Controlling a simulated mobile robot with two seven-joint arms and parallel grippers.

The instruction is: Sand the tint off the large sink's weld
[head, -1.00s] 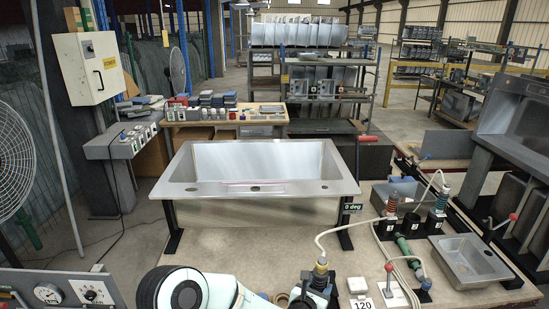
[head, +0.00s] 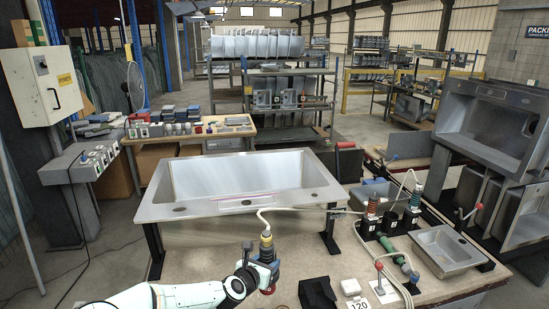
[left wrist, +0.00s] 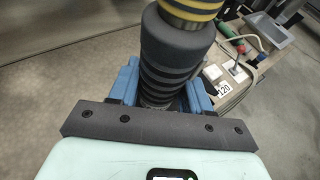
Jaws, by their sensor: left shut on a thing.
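The large sink (head: 150,208) stands on black legs at the centre of the head view, its bowl open upward. A thin tinted weld line (head: 250,201) with reddish and bluish colour runs along its front deck. My left gripper (head: 262,270) is shut on a hand sander (head: 267,243), which has a dark body, a yellow collar and a red lower part. The sander is in front of the sink, apart from it. In the left wrist view my blue fingers (left wrist: 160,98) close around the sander's dark ribbed sleeve (left wrist: 172,55). My right gripper is not in view.
A pale hose (head: 300,208) runs from the sander past the sink's front right corner. Red and green tools in black holders (head: 388,222), a small sink (head: 446,250), a red-knobbed lever (head: 380,282) and a 120 card (head: 359,304) occupy the bench's right side.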

